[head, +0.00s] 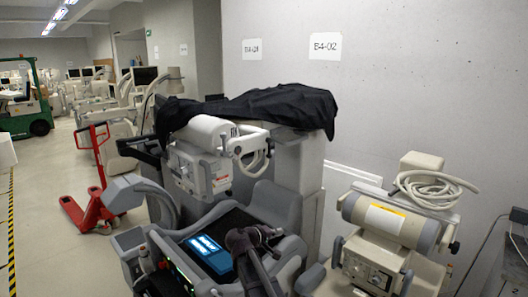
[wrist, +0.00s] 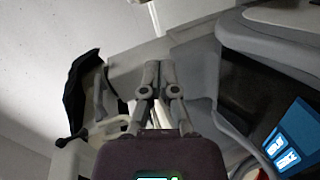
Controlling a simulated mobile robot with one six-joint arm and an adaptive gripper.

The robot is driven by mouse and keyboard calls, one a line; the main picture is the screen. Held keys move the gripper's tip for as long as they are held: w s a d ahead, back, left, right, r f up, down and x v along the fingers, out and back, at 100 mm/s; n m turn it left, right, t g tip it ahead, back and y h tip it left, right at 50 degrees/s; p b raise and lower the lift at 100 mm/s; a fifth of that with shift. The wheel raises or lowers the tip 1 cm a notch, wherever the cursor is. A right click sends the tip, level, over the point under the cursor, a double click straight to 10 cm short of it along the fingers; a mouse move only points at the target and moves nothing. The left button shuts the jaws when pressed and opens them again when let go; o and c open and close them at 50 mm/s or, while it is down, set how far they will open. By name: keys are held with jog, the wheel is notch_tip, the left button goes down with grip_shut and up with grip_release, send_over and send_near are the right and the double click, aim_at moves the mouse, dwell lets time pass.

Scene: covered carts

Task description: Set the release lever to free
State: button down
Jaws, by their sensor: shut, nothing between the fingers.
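I cannot pick out the release lever for certain in either view. A grey mobile machine (head: 295,170) with a black cloth (head: 265,108) over its top stands ahead of me by the wall. It carries a white tube head (head: 205,170) with a pale looped handle (head: 248,143). The cloth also shows at the left of the wrist view (wrist: 82,92). My gripper (wrist: 158,66) is shut and empty, its fingertips together in front of the machine's grey body; I cannot tell whether they touch it. In the head view my dark wrist (head: 240,240) is low, by the machine's front.
A second machine (head: 385,225) with a coiled pale hose stands close on the right. A red pallet jack (head: 95,205) and green forklift (head: 28,105) are at left. The left floor aisle is largely clear.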

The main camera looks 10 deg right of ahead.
jog(key=w+a+r+n+t+h+p, duration=0.1)
jog(key=w+a+r+n+t+p, duration=0.1)
jog(key=w+a+r, duration=0.3)
jog(key=w+a+r+n+t+p, duration=0.3)
jog(key=w+a+r+t+p, duration=0.1)
jog(key=r, duration=0.8)
jog(key=shift+w+a+t+h, duration=0.4)
jog(key=shift+a+t, duration=0.1)
jog(key=shift+a, duration=0.55)
jog(key=p, duration=0.3)
send_near(269, 148)
jog(key=w+d+f, duration=0.2)
jog(key=w+d, duration=0.2)
jog(key=w, duration=0.1)
jog(key=shift+w+d+f, duration=0.1)
jog(key=shift+d+f, duration=0.1)
jog(key=shift+d, duration=0.05)
jog(key=shift+a, duration=0.15)
